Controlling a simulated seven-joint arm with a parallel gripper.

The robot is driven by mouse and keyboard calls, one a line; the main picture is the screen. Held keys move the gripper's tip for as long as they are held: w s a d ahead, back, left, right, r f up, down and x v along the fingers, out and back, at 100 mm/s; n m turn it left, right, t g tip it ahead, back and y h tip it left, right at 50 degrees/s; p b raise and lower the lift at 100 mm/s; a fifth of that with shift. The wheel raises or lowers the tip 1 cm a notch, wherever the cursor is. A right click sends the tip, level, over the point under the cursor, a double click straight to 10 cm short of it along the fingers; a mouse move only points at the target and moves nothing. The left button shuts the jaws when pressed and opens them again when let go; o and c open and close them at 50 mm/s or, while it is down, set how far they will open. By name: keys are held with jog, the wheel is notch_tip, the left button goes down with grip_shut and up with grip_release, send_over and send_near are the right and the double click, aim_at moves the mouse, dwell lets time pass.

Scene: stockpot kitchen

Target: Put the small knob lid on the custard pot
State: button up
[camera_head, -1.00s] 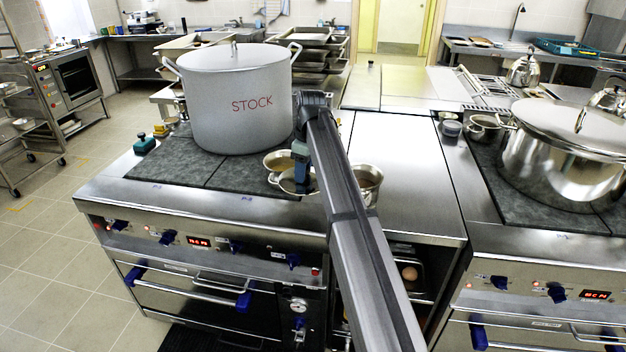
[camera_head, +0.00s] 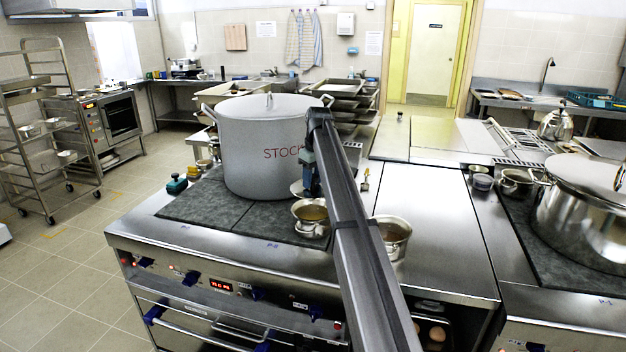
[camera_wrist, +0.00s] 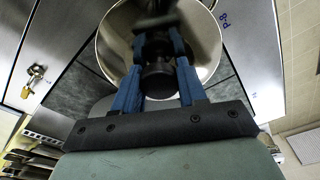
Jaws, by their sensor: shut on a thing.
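My gripper (camera_wrist: 157,85) has its blue fingers shut on the dark knob (camera_wrist: 158,78) of the small knob lid (camera_wrist: 112,45), a shiny round disc in the wrist view. In the head view, my gripper (camera_head: 308,180) hangs just right of the stockpot, with the pale lid (camera_head: 297,188) partly showing at its fingers. A small metal pot (camera_head: 311,228) with yellowish contents stands just in front of it, on the dark hob. Another small pot (camera_head: 393,246) with brownish contents stands right of my arm. I cannot tell for certain which is the custard pot.
The big lidded stockpot (camera_head: 250,160) stands close left of my gripper. A small brush-like thing (camera_head: 365,181) lies on the steel top, also in the wrist view (camera_wrist: 34,82). A large shiny pot (camera_head: 585,215) is at far right. The steel top right of my arm is mostly clear.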

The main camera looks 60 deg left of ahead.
jog(key=shift+f, duration=3.1)
jog(key=shift+f, duration=0.6)
jog(key=o, duration=1.2)
jog(key=shift+r, duration=0.1)
jog(key=r, duration=0.4)
jog(key=d+r, duration=0.1)
jog(key=r, duration=0.8)
jog(key=shift+w+d+r, duration=0.25)
jog(key=shift+d, duration=0.05)
